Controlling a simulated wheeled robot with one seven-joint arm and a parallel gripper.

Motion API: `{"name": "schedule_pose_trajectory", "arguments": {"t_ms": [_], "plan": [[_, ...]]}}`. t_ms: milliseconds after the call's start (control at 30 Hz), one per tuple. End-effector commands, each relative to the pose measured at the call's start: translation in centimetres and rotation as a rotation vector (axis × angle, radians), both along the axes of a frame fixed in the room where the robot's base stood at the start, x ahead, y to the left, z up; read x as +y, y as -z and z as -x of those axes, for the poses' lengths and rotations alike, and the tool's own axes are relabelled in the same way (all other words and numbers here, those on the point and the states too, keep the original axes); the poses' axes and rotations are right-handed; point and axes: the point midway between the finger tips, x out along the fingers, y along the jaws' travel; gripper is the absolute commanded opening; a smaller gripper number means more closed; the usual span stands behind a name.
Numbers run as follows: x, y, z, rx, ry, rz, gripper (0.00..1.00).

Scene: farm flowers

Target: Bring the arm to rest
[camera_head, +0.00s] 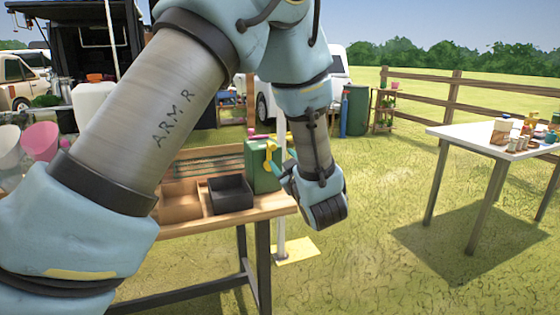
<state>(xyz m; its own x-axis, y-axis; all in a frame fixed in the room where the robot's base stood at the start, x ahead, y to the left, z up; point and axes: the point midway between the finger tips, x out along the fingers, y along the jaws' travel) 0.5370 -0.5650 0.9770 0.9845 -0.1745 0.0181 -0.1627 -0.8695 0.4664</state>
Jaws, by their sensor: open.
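My arm crosses the left and middle of the head view, rising from the lower left, bending at the top and hanging down to a dark-ended wrist near the bench's right end. My gripper (273,160) is small and partly lost against a green can. It appears to point away from me, with yellow parts at its end. It is open, and I see nothing held in it. I cannot tell whether it touches the green can (258,180), which stands at the right end of the wooden bench (272,207).
A black open box (231,194) and a brown tray (180,204) sit on the bench. A white post (281,225) stands beside it. A white table (470,133) with several small items is at right. Open grass lies between bench and table. A wooden fence (500,108) stands behind.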

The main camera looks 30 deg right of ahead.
Motion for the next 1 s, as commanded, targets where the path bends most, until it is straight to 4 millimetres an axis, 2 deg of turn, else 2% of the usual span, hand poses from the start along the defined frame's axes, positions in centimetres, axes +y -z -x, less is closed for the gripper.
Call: {"name": "schedule_pose_trajectory", "arguments": {"t_ms": [267, 367, 467, 600, 733, 867, 1000], "plan": [[0.2, -0.1, -0.4, 0.01, 0.002, -0.003, 0.59], [1.4, 0.0, -2.2, 0.066, 0.016, -0.021, 0.59], [3.8, 0.3, -5.0, 0.178, 0.049, -0.06, 0.59], [9.0, 1.2, -7.9, 0.383, 0.117, -0.148, 0.59], [15.2, 2.3, -8.0, 0.58, 0.178, -0.247, 0.59], [22.3, 3.3, -5.9, 0.787, 0.224, -0.352, 0.59], [30.4, 4.0, -1.2, 1.018, 0.257, -0.462, 0.59]]}}
